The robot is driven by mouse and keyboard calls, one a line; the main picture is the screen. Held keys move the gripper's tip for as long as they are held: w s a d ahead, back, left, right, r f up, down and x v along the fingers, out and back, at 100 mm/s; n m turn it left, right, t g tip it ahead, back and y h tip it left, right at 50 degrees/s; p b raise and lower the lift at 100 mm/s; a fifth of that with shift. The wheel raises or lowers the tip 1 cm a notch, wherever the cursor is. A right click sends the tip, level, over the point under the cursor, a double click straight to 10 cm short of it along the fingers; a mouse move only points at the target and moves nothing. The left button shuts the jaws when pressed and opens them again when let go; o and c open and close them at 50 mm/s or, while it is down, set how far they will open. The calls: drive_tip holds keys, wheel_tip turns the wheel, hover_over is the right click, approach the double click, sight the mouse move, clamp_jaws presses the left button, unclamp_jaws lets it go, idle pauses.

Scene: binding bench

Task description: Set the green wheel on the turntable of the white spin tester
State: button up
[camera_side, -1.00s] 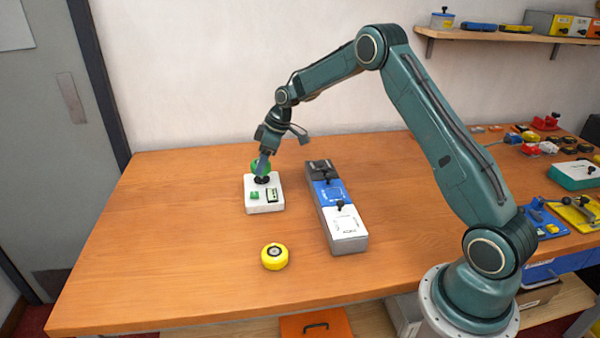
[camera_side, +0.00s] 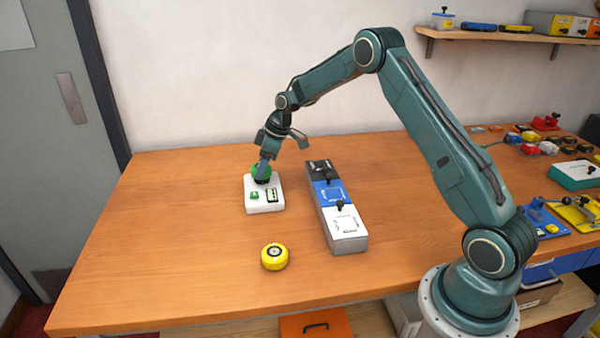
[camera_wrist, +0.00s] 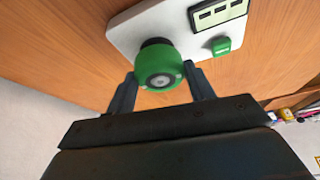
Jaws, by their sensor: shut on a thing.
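The green wheel (camera_wrist: 158,66) is between the two fingers of my gripper (camera_wrist: 163,90), which is shut on it. In the side view the green wheel (camera_side: 261,171) is at the black turntable (camera_side: 262,181) on the back part of the white spin tester (camera_side: 265,206). My gripper (camera_side: 263,169) reaches down onto it from above. In the wrist view the black turntable (camera_wrist: 154,43) shows just behind the wheel; I cannot tell whether they touch. The white spin tester (camera_wrist: 125,31) has a green button and a small display panel.
A yellow round wheel (camera_side: 274,257) lies on the bench in front of the tester. A long block with black, blue and white sections (camera_side: 345,229) stands to the right. The bench (camera_side: 150,240) is clear on the left. Several coloured items lie at the far right.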

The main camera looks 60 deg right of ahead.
drive_tip(key=shift+f, duration=0.35)
idle(0.4)
drive_tip(key=o, duration=1.4)
drive_tip(key=shift+r, duration=3.75)
drive_tip(key=shift+r, duration=2)
